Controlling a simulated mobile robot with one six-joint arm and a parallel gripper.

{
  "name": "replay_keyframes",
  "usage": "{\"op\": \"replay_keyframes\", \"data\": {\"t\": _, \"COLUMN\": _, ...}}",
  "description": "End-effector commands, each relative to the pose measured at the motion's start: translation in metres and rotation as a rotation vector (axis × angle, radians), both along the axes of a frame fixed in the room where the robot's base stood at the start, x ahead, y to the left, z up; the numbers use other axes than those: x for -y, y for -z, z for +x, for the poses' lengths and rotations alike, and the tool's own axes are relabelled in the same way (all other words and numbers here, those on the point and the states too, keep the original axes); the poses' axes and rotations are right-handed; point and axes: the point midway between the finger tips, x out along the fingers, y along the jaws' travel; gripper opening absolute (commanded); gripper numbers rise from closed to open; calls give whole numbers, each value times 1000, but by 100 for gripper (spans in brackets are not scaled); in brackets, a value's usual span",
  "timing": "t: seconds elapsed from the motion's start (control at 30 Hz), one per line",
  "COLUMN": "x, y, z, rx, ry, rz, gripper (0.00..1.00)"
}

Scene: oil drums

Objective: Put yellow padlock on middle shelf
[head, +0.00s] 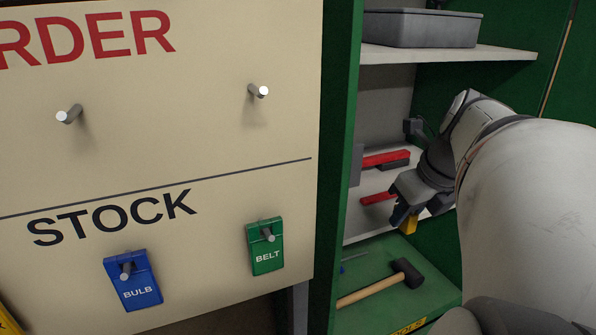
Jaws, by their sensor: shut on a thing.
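The yellow padlock (409,223) is small in the head view, right of centre, and partly covered by the dark fingers. My gripper (404,206) is shut on it, with the padlock at the finger ends. The gripper is in front of or over the middle shelf (358,226) of the green cabinet; I cannot tell whether the padlock touches the shelf. The padlock's shackle is hidden.
Red and dark tools (385,159) lie on the middle shelf, left of my gripper. A grey bin (420,28) stands on the upper shelf (450,54). A mallet (408,272) lies on the green surface below. The cream board (180,140) with pegs and tags fills the left.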

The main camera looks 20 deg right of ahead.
Motion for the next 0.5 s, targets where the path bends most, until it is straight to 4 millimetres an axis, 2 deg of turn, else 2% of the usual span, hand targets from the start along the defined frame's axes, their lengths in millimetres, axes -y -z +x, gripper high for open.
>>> {"op": "replay_keyframes", "data": {"t": 0.07, "x": -2, "y": 1, "z": 0, "rx": 0, "ry": 23, "rz": -3, "gripper": 0}}
{"op": "replay_keyframes", "data": {"t": 0.17, "x": -5, "y": 1, "z": 14, "rx": -1, "ry": 25, "rz": 0, "gripper": 0}}
{"op": "replay_keyframes", "data": {"t": 0.5, "x": -23, "y": 2, "z": 107, "rx": -1, "ry": 7, "rz": 1, "gripper": 0}}
